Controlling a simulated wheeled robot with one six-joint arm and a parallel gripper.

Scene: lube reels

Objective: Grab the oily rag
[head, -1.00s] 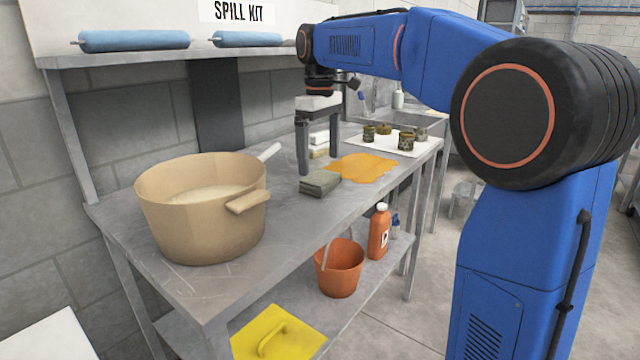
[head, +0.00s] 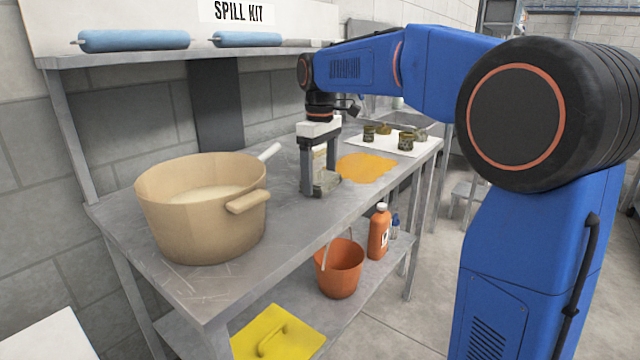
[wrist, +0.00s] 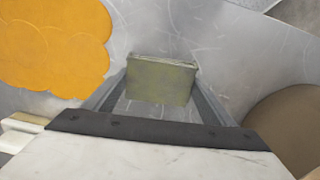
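The oily rag is a folded grey-green pad (head: 327,184) on the metal bench, left of the orange spill. My gripper (head: 318,190) points down at it, with its fingers on either side. In the head view the near finger hides part of the rag. In the wrist view the rag (wrist: 161,80) lies between the two fingertips (wrist: 160,75), its edges very close to both. Whether the fingers press on it cannot be told. No clear lift off the bench shows.
The orange spill (head: 366,168) lies beside the rag. A large tan pot (head: 200,225) stands nearer on the bench. A white tray (head: 425,148) with small dark tins is behind. A shelf (head: 270,53) with blue rolls is above; an orange bucket (head: 340,270) is below.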

